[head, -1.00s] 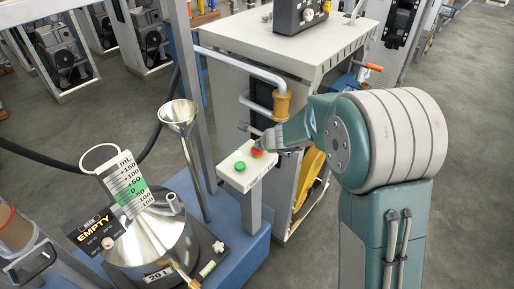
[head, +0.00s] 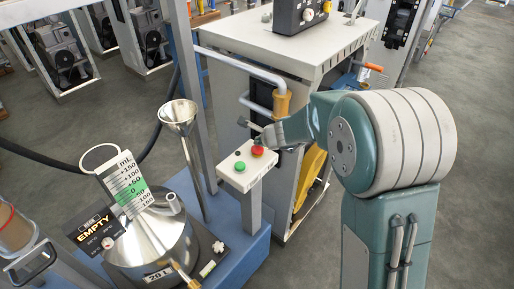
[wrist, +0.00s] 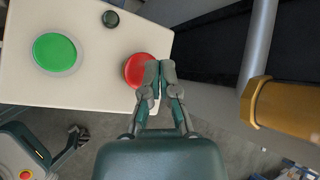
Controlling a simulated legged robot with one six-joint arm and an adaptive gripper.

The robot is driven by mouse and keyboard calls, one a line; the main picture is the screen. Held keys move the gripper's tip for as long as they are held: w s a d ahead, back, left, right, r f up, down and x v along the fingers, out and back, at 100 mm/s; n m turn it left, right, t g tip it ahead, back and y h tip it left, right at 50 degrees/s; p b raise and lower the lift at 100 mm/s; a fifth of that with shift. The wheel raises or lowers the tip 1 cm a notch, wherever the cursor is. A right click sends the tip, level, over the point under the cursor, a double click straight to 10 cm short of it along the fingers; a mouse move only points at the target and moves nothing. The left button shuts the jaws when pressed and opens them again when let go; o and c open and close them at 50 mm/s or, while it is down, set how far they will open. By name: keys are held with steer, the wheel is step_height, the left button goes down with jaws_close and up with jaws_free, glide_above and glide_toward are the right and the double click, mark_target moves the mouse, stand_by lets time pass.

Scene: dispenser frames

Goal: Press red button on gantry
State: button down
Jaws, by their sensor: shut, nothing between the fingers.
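A red button (head: 258,151) sits on a small pale panel (head: 232,179) on a grey post, beside a green button (head: 240,166) and a small black button (head: 237,153). My gripper (head: 243,122) comes from the right and is just above and behind the red button in the head view. In the wrist view, the shut, empty fingers (wrist: 159,68) overlap the right edge of the red button (wrist: 134,68). The green button (wrist: 55,52) lies further left. Whether the fingers touch the red button cannot be told.
A pipe with a yellow-brown fitting (head: 282,103) runs close behind my gripper, beside a grey cabinet (head: 300,48). A metal funnel (head: 178,115) and a steel vessel (head: 150,245) stand left of the panel. Open floor (head: 480,190) lies to the right.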

mark_target(259, 149)
steer(key=shift+r, duration=2.5)
steer(key=shift+s+r, duration=0.15)
steer(key=shift+r, duration=0.1)
steer(key=s+d+r+n+h, duration=0.1)
steer(key=s+d+r+n, duration=0.2)
steer(key=s+n, duration=0.3)
steer(key=s+d+r+n+g, duration=0.1)
steer(key=s+d+r+n, duration=0.25)
steer(key=s, duration=0.55)
steer(key=s+d+r+n+h, duration=0.1)
steer(key=s+d+r+n, duration=0.3)
steer(key=s, duration=0.3)
steer(key=s+d+n+h, duration=0.1)
steer(key=s+d+n, duration=0.2)
steer(key=s, duration=0.2)
steer(key=s+d+f+n+g+h, duration=0.1)
steer(key=s+d+n+h, duration=0.1)
steer(key=s, duration=0.4)
steer(key=shift+s+d+f+n, duration=0.3)
steer(key=shift+d+n, duration=0.2)
steer(key=shift+n, duration=0.35)
steer(key=shift+a, duration=0.1)
